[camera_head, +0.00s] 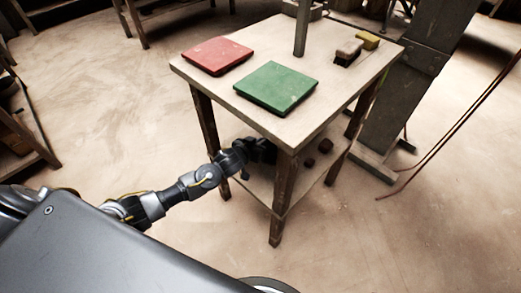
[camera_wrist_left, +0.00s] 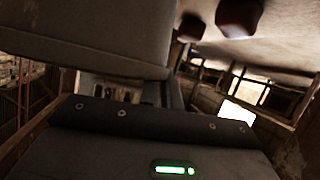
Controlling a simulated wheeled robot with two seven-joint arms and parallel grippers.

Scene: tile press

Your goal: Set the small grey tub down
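My left gripper (camera_head: 264,151) reaches in under the table top, above the lower shelf. It is dark, in shadow and partly hidden by the table. In the left wrist view, its dark housing with a green light (camera_wrist_left: 150,135) fills the bottom. A large, smooth grey block shape, seemingly the small grey tub (camera_wrist_left: 85,40), fills the upper left, close in front of the gripper. The fingers' hold on it is not clear. The tub cannot be made out in the head view. My right gripper is not in view.
The wooden table (camera_head: 215,84) carries a red tile (camera_head: 217,55), a green tile (camera_head: 276,88) and a brush (camera_head: 348,52). Small dark brown lumps (camera_head: 325,146) lie on the lower shelf (camera_head: 265,188), right of the gripper. Table legs (camera_head: 284,195) stand close by.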

